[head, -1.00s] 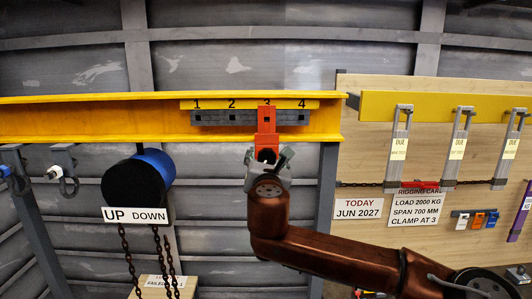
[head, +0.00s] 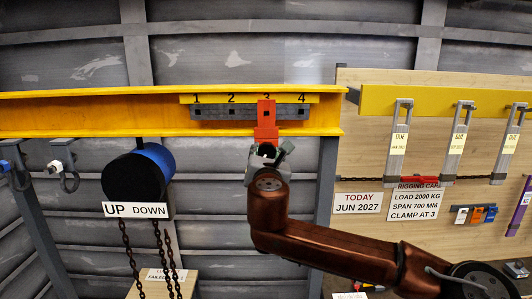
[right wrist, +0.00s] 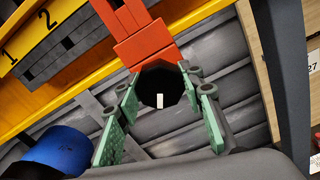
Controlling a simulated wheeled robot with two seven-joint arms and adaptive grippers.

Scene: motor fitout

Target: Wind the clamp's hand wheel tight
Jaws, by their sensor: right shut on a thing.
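The orange-red clamp (head: 266,120) hangs on the yellow beam (head: 80,115) under the number 3. It also shows in the right wrist view (right wrist: 145,45). Its dark hand wheel (right wrist: 160,88), with a small white mark, sits just below the clamp body. My right gripper (head: 268,155) reaches up from below. In the right wrist view its green-padded fingers (right wrist: 158,108) stand on both sides of the wheel, shut on it. The fingers partly hide the wheel in the head view. My left gripper is not in view.
A black and blue hoist (head: 140,178) with chains and an UP/DOWN sign hangs to the left. A board (head: 375,240) at right carries tagged hangers (head: 398,145) and notices, one reading CLAMP AT 3. A grey post (head: 325,190) stands close right of my gripper.

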